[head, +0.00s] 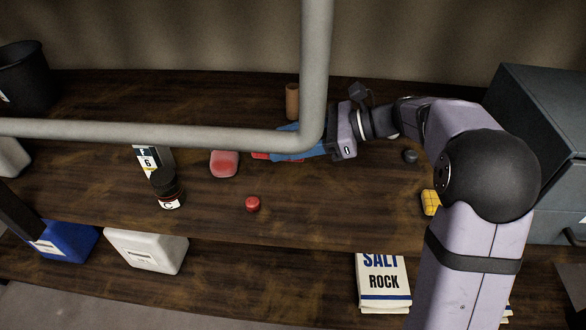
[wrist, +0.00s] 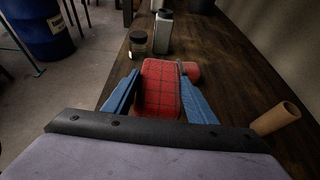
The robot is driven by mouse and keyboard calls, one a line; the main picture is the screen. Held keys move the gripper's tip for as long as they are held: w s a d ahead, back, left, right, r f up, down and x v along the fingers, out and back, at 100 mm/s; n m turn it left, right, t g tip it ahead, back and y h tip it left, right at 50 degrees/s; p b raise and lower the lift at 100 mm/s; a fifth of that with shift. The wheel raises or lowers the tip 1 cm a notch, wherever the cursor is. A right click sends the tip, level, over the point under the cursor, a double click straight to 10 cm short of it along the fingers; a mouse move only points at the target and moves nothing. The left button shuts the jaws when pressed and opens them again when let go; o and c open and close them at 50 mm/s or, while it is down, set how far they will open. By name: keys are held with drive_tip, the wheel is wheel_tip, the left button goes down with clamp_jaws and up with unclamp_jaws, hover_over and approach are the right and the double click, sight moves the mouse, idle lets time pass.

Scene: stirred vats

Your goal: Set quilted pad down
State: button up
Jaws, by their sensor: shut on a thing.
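My gripper (head: 290,150) has blue fingers and is shut on a red quilted pad (wrist: 160,90), low over the wooden bench. In the wrist view my gripper (wrist: 160,100) has one finger on each side of the pad, which is red with dark grid lines. In the head view only a red strip of the pad (head: 262,156) shows; the pipe and fingers hide the rest. I cannot tell whether its underside touches the bench. A yellow quilted pad (head: 430,202) lies on the bench at the right, partly behind my arm.
A pinkish-red block (head: 224,163) lies just left of the held pad. A brown cylinder (head: 292,100), red cap (head: 253,204), dark jar (head: 167,189), canister (head: 152,157) and dark puck (head: 410,156) stand around. A grey pipe (head: 318,70) crosses in front. Bare bench (head: 330,205) lies nearer.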

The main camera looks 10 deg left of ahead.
sight(299, 169)
drive_tip(key=w+d+f+m+t+h, duration=0.1)
drive_tip(key=w+d+f+m+t, duration=0.1)
drive_tip(key=w+m+t, duration=0.4)
drive_tip(key=shift+w+f+n+g+b, duration=0.15)
drive_tip(key=shift+f+n+g+b, duration=0.25)
drive_tip(key=shift+f, duration=2.05)
drive_tip(key=shift+w+f+n+g+b, duration=0.15)
drive_tip(key=shift+f+n, duration=0.45)
drive_tip(key=shift+f, duration=1.8)
drive_tip(key=shift+f, duration=0.2)
drive_tip(key=o, duration=1.1)
drive_tip(key=shift+c, duration=0.2)
